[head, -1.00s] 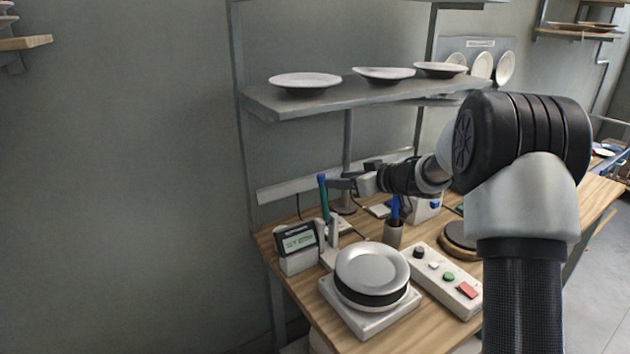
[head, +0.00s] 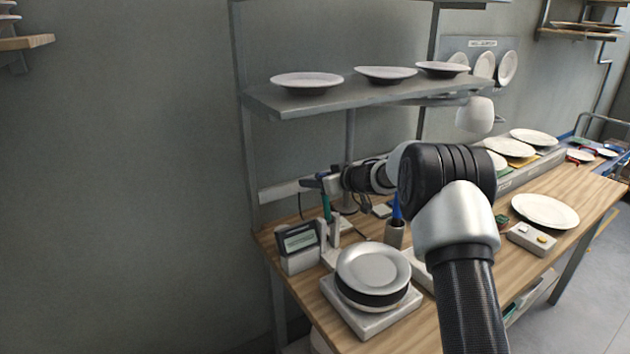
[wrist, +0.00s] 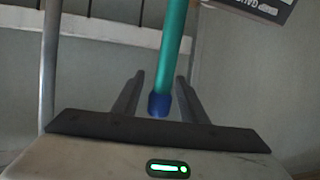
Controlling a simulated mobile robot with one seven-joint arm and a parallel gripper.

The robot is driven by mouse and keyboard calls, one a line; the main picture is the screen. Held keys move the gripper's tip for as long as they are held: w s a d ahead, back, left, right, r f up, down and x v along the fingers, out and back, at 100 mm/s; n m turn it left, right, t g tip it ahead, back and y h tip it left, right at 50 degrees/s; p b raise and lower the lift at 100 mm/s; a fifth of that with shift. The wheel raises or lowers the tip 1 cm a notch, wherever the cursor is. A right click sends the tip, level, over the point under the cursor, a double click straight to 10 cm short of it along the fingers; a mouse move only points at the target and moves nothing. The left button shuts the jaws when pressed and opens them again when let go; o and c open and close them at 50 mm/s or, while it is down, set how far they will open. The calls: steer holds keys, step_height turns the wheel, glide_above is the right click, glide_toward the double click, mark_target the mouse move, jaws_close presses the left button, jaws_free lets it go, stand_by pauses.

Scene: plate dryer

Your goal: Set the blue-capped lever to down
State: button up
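The lever is a teal rod (head: 327,208) that stands near the left end of the table, close to the grey display unit. Its blue cap is hard to make out behind my gripper in the head view. In the wrist view the teal rod (wrist: 174,45) runs up out of the picture, and the blue cap (wrist: 158,105) is near my palm. My gripper (head: 311,182) is at the lever's top. In the wrist view my gripper (wrist: 160,78) is open, with one finger on each side of the lever and gaps showing.
The display unit (head: 297,246) stands left of the lever. A plate (head: 373,266) rests on a white scale in front. A dark cup (head: 395,235) with a blue item stands to the right. A metal shelf (head: 380,93) with plates hangs above my arm.

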jaws_close()
steer(key=shift+s+d+f+b, duration=0.1)
steer(key=shift+b, duration=0.3)
steer(key=s+d+t+y+b, duration=0.1)
steer(key=b, duration=0.4)
steer(key=s+d+t+y+b, duration=0.1)
steer(key=s+t+y+b, duration=0.1)
steer(key=b, duration=0.3)
steer(key=s+d+r+t+y+b, duration=0.1)
steer(key=s+b, duration=0.1)
steer(key=b, duration=0.4)
steer(key=shift+s+d+n, duration=0.25)
steer(key=shift+d+n, duration=0.15)
steer(key=b+v, duration=0.1)
steer(key=v, duration=0.5)
steer(key=shift+s+a+b, duration=0.2)
steer(key=shift+s+b, duration=0.15)
steer(key=shift+s, duration=0.2)
steer(key=shift+f, duration=0.1)
